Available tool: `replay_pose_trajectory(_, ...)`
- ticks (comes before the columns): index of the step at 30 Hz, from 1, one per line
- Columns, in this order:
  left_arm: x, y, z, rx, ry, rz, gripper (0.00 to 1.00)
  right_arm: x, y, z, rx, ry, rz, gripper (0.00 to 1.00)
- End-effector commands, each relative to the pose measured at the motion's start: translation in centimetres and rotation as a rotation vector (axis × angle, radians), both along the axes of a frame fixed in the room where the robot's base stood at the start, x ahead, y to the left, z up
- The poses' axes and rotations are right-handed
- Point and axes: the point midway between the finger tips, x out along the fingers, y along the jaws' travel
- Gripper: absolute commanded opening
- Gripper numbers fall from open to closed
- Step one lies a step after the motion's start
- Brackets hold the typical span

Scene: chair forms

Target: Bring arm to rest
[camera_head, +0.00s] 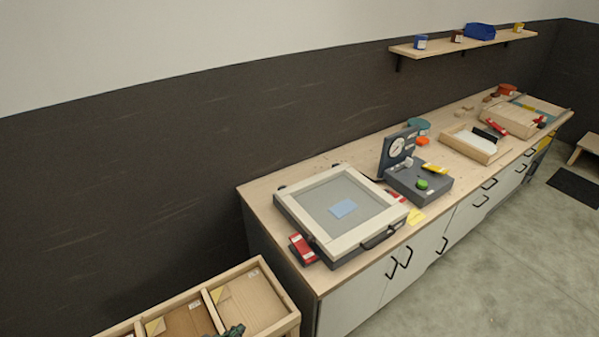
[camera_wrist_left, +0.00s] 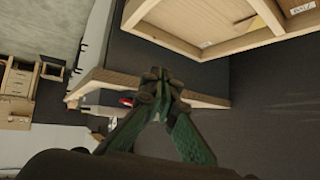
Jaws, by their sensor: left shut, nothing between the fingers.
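My left gripper (camera_head: 236,331) shows only as a small dark green tip at the bottom edge of the head view, in front of the wooden compartment box. In the left wrist view the gripper (camera_wrist_left: 160,78) has its green fingers brought together, with nothing visible between them. It stands apart from the wooden box (camera_wrist_left: 203,46) and the bench edge (camera_wrist_left: 118,84) behind it. My right gripper is in neither view.
A wooden box (camera_head: 237,267) with cardboard-lined compartments stands at the bottom left. The bench (camera_head: 258,187) carries a framed screen (camera_head: 293,203), a grey device with a dial (camera_head: 420,184) and a wooden tray (camera_head: 463,146). A shelf (camera_head: 448,47) hangs above. Open floor (camera_head: 510,250) lies to the right.

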Motion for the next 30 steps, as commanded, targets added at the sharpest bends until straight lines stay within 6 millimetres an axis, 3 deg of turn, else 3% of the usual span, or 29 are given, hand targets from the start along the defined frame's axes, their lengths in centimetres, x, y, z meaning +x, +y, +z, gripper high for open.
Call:
replay_pose_trajectory(3,-5.1,5.7,-3.0,0.039,0.17,0.18,0.0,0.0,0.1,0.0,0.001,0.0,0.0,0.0)
replay_pose_trajectory(6,-8.9,9.1,-4.6,0.068,0.281,0.285,0.0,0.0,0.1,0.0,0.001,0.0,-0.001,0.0)
replay_pose_trajectory(12,-15.2,13.3,-6.4,0.103,0.441,0.429,0.0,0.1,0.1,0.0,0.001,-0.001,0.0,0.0)
replay_pose_trajectory(20,-22.2,16.6,-7.4,0.132,0.606,0.568,0.0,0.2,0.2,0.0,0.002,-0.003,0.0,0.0)
replay_pose_trajectory(30,-20.5,16.3,-16.7,0.137,0.64,0.544,0.0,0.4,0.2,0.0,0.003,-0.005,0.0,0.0)
